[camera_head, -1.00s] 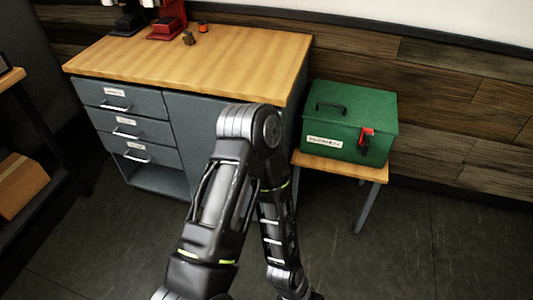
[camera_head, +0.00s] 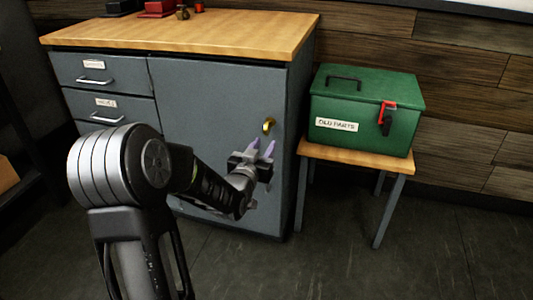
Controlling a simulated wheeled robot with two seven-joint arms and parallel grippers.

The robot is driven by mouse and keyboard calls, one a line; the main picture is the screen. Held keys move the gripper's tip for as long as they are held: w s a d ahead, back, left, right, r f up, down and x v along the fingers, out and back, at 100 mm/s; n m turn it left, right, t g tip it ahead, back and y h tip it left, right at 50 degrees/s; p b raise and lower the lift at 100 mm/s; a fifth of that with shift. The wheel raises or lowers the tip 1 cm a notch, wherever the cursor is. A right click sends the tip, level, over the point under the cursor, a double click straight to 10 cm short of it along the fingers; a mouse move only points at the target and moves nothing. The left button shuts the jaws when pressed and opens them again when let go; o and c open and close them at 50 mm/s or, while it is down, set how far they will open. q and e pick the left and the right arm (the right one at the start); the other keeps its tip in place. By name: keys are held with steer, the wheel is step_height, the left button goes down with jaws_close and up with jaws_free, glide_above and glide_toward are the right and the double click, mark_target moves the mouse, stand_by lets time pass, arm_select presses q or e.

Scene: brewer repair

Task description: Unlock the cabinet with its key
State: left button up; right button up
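The grey cabinet (camera_head: 205,95) stands under a wooden top, with a large door right of its drawers. A small gold piece (camera_head: 268,126) sits near the door's right edge; I cannot tell whether it is the lock, the key in it, or a handle. My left gripper (camera_head: 263,145) is just below the gold piece, in front of the door, with its two purple-grey fingers apart and pointing up toward it. I see nothing between the fingers. I cannot make out a separate key. My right gripper is not in view.
A green box (camera_head: 365,85) labelled "OLD PARTS", with a red and black latch, stands on a small wooden table (camera_head: 345,158) right of the cabinet. Red and dark items (camera_head: 157,8) stand on the cabinet top (camera_head: 220,35). The floor in front is clear.

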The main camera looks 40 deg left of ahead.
mark_target(265, 130)
arm_select(q)
steer(key=shift+s+a+r, duration=0.25)
steer(key=shift+a+r, duration=0.45)
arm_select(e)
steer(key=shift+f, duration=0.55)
arm_select(q)
steer(key=shift+w, duration=0.1)
steer(key=shift+w+a+f, duration=0.1)
steer(key=shift+w+a, duration=0.15)
steer(key=shift+w, duration=0.3)
steer(key=b+x, duration=0.1)
steer(key=x, duration=0.5)
steer(key=shift+w+a+b, duration=0.1)
steer(key=shift+w+b, duration=0.1)
steer(key=shift+b, duration=0.1)
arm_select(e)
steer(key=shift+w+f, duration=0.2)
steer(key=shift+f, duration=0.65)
arm_select(q)
steer(key=shift+c, duration=0.5)
jaws_close()
